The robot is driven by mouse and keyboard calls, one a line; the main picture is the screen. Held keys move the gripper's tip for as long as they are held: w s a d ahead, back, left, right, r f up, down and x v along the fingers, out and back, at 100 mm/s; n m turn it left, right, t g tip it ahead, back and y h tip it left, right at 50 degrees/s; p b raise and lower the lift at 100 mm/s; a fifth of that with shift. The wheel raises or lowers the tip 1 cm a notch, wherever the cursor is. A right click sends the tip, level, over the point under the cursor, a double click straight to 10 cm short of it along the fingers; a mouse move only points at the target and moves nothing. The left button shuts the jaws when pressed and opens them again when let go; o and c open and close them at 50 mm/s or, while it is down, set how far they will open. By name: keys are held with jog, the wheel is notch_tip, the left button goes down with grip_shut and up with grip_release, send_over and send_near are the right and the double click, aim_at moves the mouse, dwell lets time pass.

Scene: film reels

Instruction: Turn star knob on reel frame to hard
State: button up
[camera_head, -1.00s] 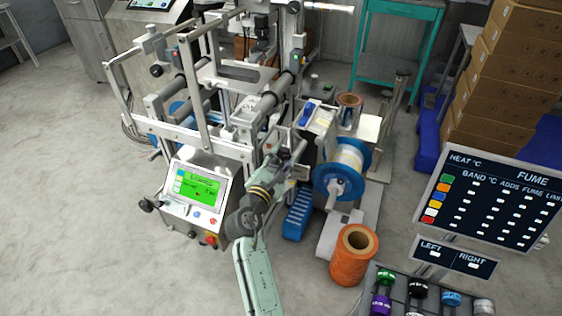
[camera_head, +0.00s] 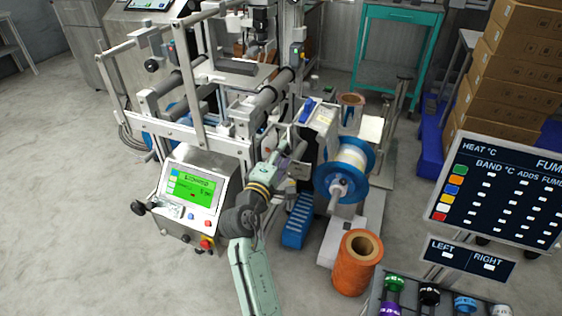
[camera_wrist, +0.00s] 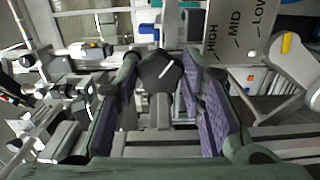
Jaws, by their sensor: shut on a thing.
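The star knob (camera_wrist: 158,70) is black and sits between my gripper's purple-padded fingers in the wrist view. My gripper (camera_wrist: 162,82) is shut on it, with a finger at each side. A pale scale plate (camera_wrist: 236,36) beside it, to the right, reads HIGH, MID and LOW; I see no word "hard". The knob's pointing direction cannot be told. In the head view my gripper (camera_head: 290,152) is at the right side of the reel frame (camera_head: 195,135), and the knob cannot be made out there.
A blue reel with pale film (camera_head: 345,172) stands close right of my gripper. A control panel with a green screen (camera_head: 195,190) is to the left. A copper-coloured roll (camera_head: 355,265) and a dark sign board (camera_head: 500,195) are at the right. Open floor lies front left.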

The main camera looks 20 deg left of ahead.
jog(key=m+b, duration=0.2)
jog(key=m, duration=0.1)
jog(key=m+b, duration=0.1)
jog(key=shift+f+m, duration=0.25)
jog(key=shift+m, duration=0.05)
jog(key=m+b, duration=0.3)
jog(key=shift+m, duration=0.4)
jog(key=shift+a+r+m+b, duration=0.1)
jog(key=shift+a+m+b, duration=0.05)
jog(key=shift+m+b, duration=4.3)
jog(key=shift+a+r+m+b, duration=0.1)
jog(key=shift+m+b, duration=3.05)
jog(key=shift+m, duration=2.5)
jog(key=o, duration=1.2)
jog(key=shift+c, duration=0.2)
